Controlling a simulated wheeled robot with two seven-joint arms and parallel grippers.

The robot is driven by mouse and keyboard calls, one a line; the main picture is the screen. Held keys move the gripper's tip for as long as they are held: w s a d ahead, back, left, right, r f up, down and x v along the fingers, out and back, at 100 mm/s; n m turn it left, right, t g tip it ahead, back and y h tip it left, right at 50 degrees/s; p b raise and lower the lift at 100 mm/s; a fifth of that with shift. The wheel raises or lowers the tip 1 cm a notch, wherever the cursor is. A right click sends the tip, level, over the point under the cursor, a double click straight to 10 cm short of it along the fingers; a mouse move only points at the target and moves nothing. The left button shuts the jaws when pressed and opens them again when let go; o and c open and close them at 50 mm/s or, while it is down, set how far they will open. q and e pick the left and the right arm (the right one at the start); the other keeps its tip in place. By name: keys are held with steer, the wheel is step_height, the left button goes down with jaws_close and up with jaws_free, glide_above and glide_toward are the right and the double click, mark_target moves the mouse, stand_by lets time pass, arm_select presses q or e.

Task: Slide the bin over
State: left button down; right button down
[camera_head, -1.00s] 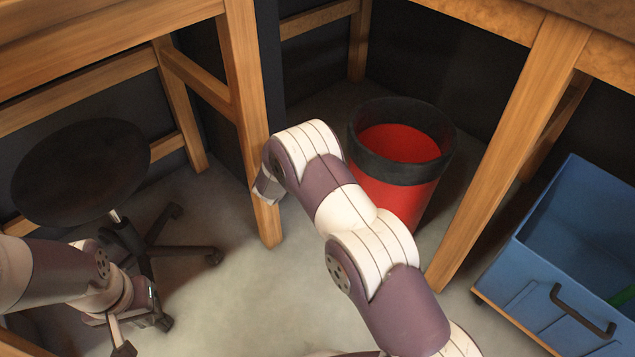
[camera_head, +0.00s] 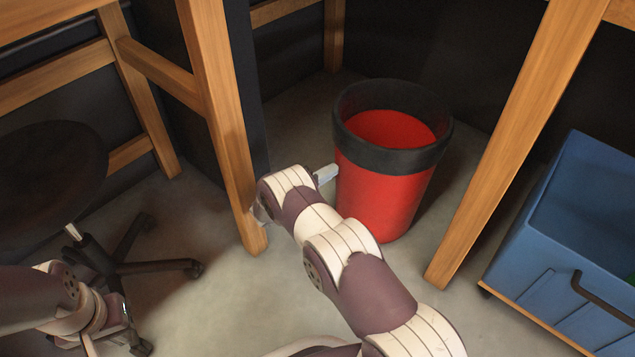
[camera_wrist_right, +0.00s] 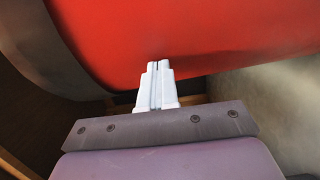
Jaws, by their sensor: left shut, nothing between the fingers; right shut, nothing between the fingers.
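The bin (camera_head: 385,190) is a red round bucket with a wide black rim, upright on the floor between wooden table legs. My right gripper (camera_head: 326,173) is shut and empty, at the bin's left side just below the rim. In the right wrist view the closed fingers (camera_wrist_right: 158,70) point at the red wall (camera_wrist_right: 200,40), their tips overlapping its lower edge; I cannot tell whether they touch. My left gripper (camera_head: 88,345) is shut and empty at the lower left, far from the bin, partly cut off by the frame.
A wooden leg (camera_head: 215,120) stands left of my right arm, and another leg (camera_head: 510,140) right of the bin. A blue wheeled crate (camera_head: 540,260) is at the right. A black stool (camera_head: 50,165) is at the left. Floor in front of the bin is clear.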

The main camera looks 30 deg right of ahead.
mark_target(368, 174)
steer(key=shift+d, duration=0.2)
steer(key=shift+r, duration=0.1)
steer(key=s+d+p, duration=0.1)
steer(key=d, duration=0.2)
steer(key=s+d+p, duration=0.2)
steer(key=d, duration=0.1)
steer(key=s+d+p, duration=0.1)
steer(key=s+d, duration=0.1)
steer(key=d, duration=0.1)
steer(key=shift+s, duration=0.15)
